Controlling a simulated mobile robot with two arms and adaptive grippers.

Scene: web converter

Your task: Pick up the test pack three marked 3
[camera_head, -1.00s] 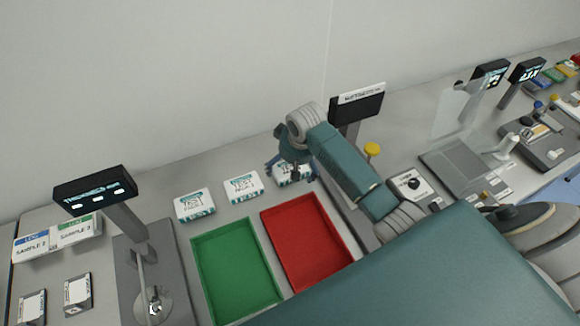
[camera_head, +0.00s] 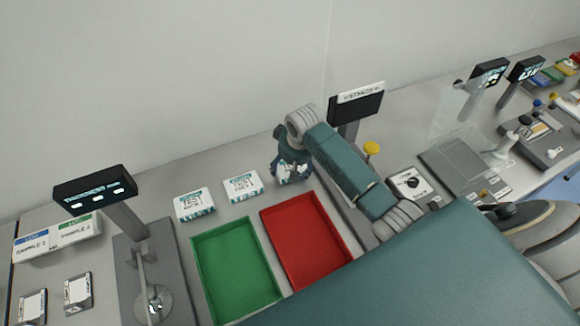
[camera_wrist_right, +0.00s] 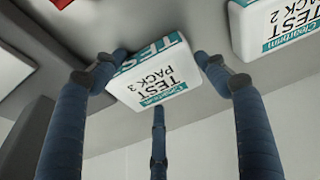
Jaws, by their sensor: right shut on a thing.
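Test pack three is a white pack with teal bands, marked "TEST PACK 3" (camera_wrist_right: 158,78) in the right wrist view. My right gripper (camera_head: 290,176) is shut on it, with fingers at both sides of the pack and another finger below it in the wrist view. In the head view the pack (camera_head: 292,170) is mostly covered by the gripper, behind the red tray. Whether it is clear of the bench I cannot tell. Test pack 2 (camera_head: 243,187) lies to its left and also shows in the wrist view (camera_wrist_right: 280,25). My left gripper is not in view.
Another test pack (camera_head: 194,204) lies at the left of the row. A green tray (camera_head: 222,232) and a red tray (camera_head: 268,222) stand in front, both empty. A display on a post (camera_head: 356,105) stands close behind my right arm. A second display (camera_head: 95,190) stands at left.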

